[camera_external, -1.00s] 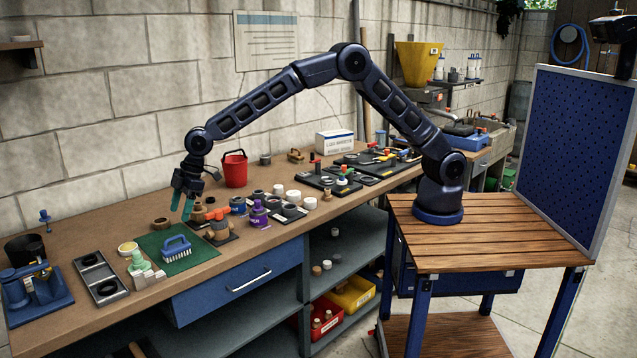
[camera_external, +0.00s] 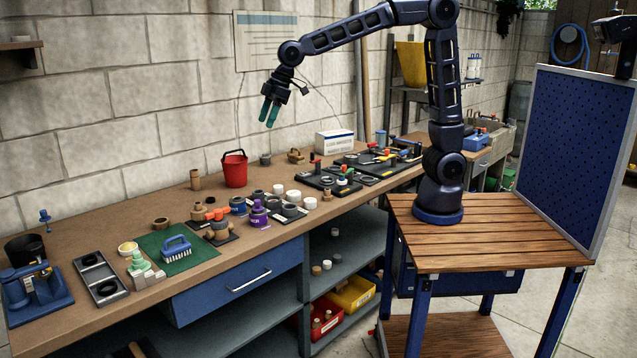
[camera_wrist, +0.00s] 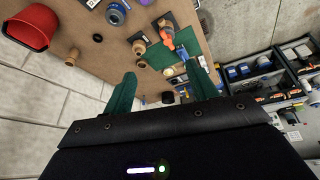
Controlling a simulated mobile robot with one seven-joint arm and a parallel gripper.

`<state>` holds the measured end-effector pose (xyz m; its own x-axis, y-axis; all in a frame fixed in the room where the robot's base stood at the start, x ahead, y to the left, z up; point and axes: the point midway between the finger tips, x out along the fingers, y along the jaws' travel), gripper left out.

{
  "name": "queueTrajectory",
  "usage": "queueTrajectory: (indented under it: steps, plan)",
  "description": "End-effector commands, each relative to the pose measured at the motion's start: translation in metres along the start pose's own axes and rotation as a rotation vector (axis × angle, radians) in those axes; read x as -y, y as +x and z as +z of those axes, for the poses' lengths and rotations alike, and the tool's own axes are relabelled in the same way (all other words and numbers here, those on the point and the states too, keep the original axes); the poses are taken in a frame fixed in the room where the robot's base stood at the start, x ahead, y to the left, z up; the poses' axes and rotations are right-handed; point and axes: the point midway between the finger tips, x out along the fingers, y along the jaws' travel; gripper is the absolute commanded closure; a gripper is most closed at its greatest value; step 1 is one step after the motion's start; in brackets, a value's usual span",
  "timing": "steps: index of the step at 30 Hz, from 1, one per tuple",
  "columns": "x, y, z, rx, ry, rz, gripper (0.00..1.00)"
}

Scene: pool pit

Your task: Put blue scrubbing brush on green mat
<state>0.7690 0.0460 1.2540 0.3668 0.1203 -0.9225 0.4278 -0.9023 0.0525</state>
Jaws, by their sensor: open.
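The blue scrubbing brush (camera_external: 176,246) rests on the green mat (camera_external: 207,259) on the workbench, bristles down and handle up. My gripper (camera_external: 269,114) is raised well above the bench, above and to the right of the mat in the external view. Its two teal fingers stand apart with nothing between them, as the wrist view (camera_wrist: 163,92) also shows.
A red bucket (camera_external: 234,170) and a brown cylinder (camera_external: 195,180) stand near the wall. Jars, including a purple one (camera_external: 258,215), and fittings crowd the bench right of the mat. A black tray (camera_external: 100,278) and a pale green object (camera_external: 142,270) are to its left.

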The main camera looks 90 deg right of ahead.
Motion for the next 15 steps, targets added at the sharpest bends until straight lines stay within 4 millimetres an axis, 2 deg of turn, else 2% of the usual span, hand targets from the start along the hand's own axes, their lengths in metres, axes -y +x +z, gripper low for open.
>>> queueTrajectory:
  steps: [1, 6, 15]
  plan:
    - [-0.001, -0.016, 0.016, -0.004, 0.018, 0.008, 0.42]
    - [0.000, -0.055, 0.070, 0.000, 0.079, 0.026, 0.42]
    - [0.009, -0.105, 0.172, 0.002, 0.191, 0.059, 0.42]
